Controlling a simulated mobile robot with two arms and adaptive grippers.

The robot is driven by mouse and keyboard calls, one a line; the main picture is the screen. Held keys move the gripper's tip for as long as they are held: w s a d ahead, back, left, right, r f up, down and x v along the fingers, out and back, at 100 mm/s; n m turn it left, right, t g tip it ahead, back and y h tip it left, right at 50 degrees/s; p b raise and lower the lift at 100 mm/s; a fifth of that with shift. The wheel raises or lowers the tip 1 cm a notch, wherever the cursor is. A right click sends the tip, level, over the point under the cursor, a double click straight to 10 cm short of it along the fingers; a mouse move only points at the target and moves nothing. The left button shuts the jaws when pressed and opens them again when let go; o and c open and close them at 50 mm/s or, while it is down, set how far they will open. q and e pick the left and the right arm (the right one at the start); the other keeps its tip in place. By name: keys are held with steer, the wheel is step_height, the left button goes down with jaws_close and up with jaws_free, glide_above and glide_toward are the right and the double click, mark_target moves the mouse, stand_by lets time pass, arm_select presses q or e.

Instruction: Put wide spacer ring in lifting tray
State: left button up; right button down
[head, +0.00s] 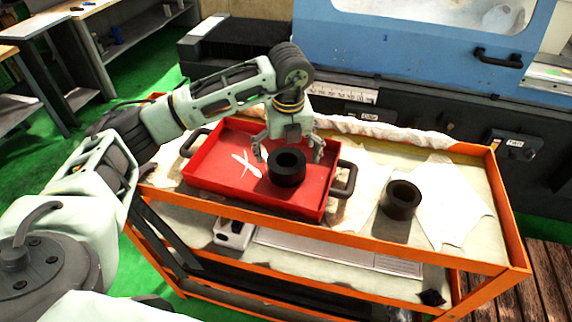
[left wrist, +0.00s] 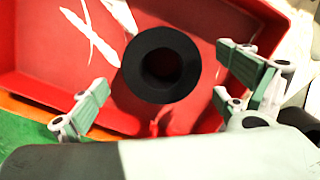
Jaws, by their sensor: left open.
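A black wide ring (head: 287,168) sits in the red lifting tray (head: 213,176), near its right end. The tray has dark handles and a white X on its floor. My left gripper (head: 290,152) is above the ring with its fingers spread, one on each side. In the left wrist view the ring (left wrist: 161,65) shows from above between the open fingers (left wrist: 165,98), apart from both. A second dark ring (head: 400,199) stands on the cart's top, right of the tray. Which ring is the wide spacer ring I cannot tell for sure. My right gripper is not in view.
The orange cart (head: 508,238) has a raised rim and a cloth-covered top with white cloths (head: 452,205). Its lower shelf holds a white object (head: 232,233). The blue grinder (head: 430,50) stands close behind. The cart's top around the second ring is mostly clear.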

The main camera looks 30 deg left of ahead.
arm_select(q)
step_height(320, 180, up, 8)
steer(key=b, duration=0.2)
steer(key=shift+s+d, duration=0.35)
steer(key=shift+f, duration=0.1)
